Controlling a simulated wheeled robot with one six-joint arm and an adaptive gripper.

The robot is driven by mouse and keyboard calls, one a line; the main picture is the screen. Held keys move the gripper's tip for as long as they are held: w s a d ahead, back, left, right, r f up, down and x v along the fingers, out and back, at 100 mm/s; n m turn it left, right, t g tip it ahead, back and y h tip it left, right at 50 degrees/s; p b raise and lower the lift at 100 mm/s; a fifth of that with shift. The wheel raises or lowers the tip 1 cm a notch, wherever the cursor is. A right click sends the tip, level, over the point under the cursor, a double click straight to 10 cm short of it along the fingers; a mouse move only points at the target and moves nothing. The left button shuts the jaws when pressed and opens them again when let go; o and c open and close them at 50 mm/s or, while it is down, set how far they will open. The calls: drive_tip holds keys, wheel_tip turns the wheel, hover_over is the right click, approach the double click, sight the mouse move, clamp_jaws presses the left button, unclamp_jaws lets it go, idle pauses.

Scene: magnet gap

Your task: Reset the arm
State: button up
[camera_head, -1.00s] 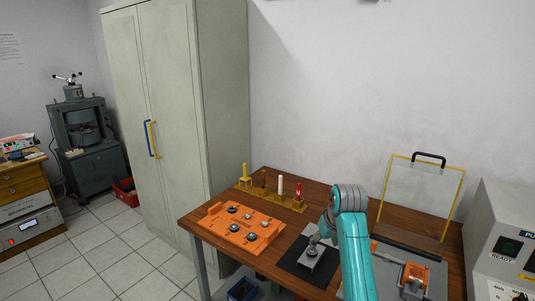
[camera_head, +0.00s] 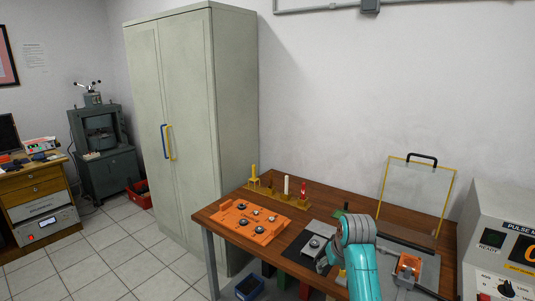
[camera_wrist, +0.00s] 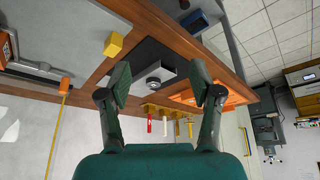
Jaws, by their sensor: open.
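My teal arm (camera_head: 360,262) reaches over the right half of the wooden table (camera_head: 335,197). In the wrist view my gripper (camera_wrist: 160,82) is open, its two dark green fingers spread with nothing between them. Beyond the fingers lie a grey block with a round metal part (camera_wrist: 153,84) and an orange plate (camera_wrist: 180,97). In the head view the grey block (camera_head: 314,246) sits on a black mat, apart from the gripper. My wrist partly hides the table there.
A row of small yellow, white and red tools (camera_head: 286,186) stands at the table's back. A yellow-framed clear panel (camera_head: 415,190) stands at the right, beside a grey control box (camera_head: 495,240). A yellow cube (camera_wrist: 113,44) shows in the wrist view. A tall cabinet (camera_head: 190,130) is left.

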drive_tip(key=s+f+t, duration=0.1)
drive_tip(key=s+f, duration=0.4)
drive_tip(key=f, duration=0.3)
drive_tip(key=s+f+t, duration=0.1)
drive_tip(key=s+f, duration=0.4)
drive_tip(key=f, duration=0.3)
drive_tip(key=s+f+m+t, duration=0.15)
drive_tip(key=s+f, duration=0.25)
drive_tip(key=s, duration=0.9)
drive_tip(key=s+f+t, duration=0.2)
drive_tip(key=s+f, duration=0.2)
drive_tip(key=s, duration=0.9)
drive_tip(key=s+r+t, duration=0.2)
drive_tip(key=s+r, duration=0.7)
drive_tip(key=s, duration=0.3)
drive_tip(key=s+r+t, duration=0.2)
drive_tip(key=s+r, duration=0.8)
drive_tip(key=s, duration=0.2)
drive_tip(key=shift+s+a+h, duration=0.3)
drive_tip(key=shift+s+a, duration=0.05)
